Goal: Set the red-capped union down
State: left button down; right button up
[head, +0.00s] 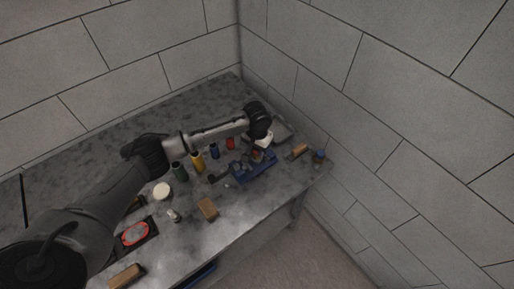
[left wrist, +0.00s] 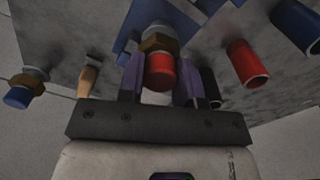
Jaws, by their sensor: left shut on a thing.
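The red-capped union (left wrist: 160,68) has a brass hex nut and a red cap facing the left wrist camera. My left gripper (left wrist: 161,82) is shut on it, with one finger on each side. In the head view, the left gripper (head: 263,143) is over the right part of the table, above the blue vise (head: 252,168). The union shows there as a small brass and red piece (head: 257,156) at the vise. I cannot tell whether it touches the vise. My right gripper is not in view.
A blue-capped union (head: 319,156) and a wooden-handled brush (head: 298,151) are to the right. Red (head: 230,143), blue (head: 214,151), yellow (head: 197,161) and green (head: 179,171) cylinders stand left of the vise. A brown block (head: 208,208) lies in front.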

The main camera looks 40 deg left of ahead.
pick_arm(q)
jog(key=shift+r, duration=0.1)
jog(key=c, duration=0.8)
grip_release()
notch_tip(320, 180, up, 12)
jog(key=p, duration=0.1)
jog(key=s+d+f+m, duration=0.1)
jog(key=s+d+f, duration=0.3)
jog(key=s+d, duration=0.1)
jog(key=s+d+f+m+t+h, duration=0.1)
jog(key=s+d+f+m, duration=0.1)
jog(key=s+d+f, duration=0.3)
jog(key=s+d+f+m, duration=0.1)
jog(key=s+d+f, duration=0.3)
jog(key=d+f, duration=0.1)
jog(key=shift+s+f+m+t+h, duration=0.15)
jog(key=shift+s+m+t+h, duration=0.15)
jog(key=shift+s+m+h, duration=0.1)
jog(key=s, duration=0.6)
jog(key=s+a+t+y, duration=0.1)
jog(key=s, duration=0.6)
jog(key=s+a+t, duration=0.1)
jog(key=s, duration=0.5)
jog(key=shift+s+n+y, duration=0.15)
jog(key=shift+n+y, duration=0.15)
jog(key=shift+n, duration=0.1)
